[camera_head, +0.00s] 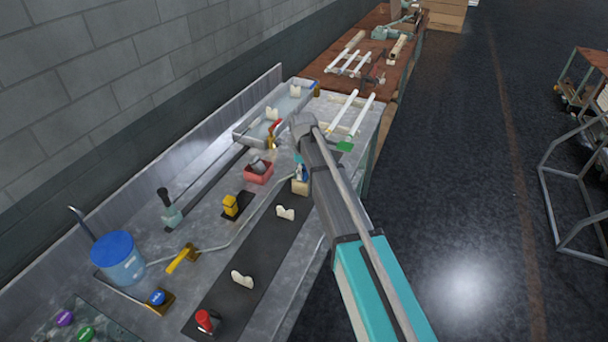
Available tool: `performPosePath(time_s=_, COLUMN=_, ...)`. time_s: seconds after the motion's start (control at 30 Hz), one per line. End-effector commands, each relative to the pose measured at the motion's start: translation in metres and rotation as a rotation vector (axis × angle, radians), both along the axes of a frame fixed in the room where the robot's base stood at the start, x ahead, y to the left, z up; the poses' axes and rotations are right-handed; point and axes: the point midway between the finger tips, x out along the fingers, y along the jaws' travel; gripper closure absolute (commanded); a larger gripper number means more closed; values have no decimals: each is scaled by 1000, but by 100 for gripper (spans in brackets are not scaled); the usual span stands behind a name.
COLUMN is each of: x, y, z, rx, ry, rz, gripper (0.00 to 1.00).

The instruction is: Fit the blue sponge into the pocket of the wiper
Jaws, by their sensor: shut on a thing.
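My gripper (301,171) shows small and partly hidden behind my arm, above the grey bench. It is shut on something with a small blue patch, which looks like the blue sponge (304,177). A cream block (300,187) is right below it. I cannot tell whether the sponge touches this block or sits in it. The wiper and its pocket cannot be made out with certainty at this size.
A red tray (258,174), a yellow-topped block (231,206) and a cream V-shaped support (285,213) stand near the gripper. A long grey tray (245,136) lies behind. The dark mat (262,250) has bare stretches.

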Motion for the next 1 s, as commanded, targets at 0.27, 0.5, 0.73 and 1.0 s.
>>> performPosePath(time_s=0.27, x=0, y=0, z=-1, rx=-1, ry=-1, rz=0, gripper=40)
performPosePath(time_s=0.5, x=0, y=0, z=-1, rx=-1, ry=-1, rz=0, gripper=20)
performPosePath(time_s=0.73, x=0, y=0, z=0, rx=-1, ry=0, rz=0, gripper=20)
performPosePath(time_s=1.0, x=0, y=0, z=7, rx=-1, ry=0, rz=0, gripper=20)
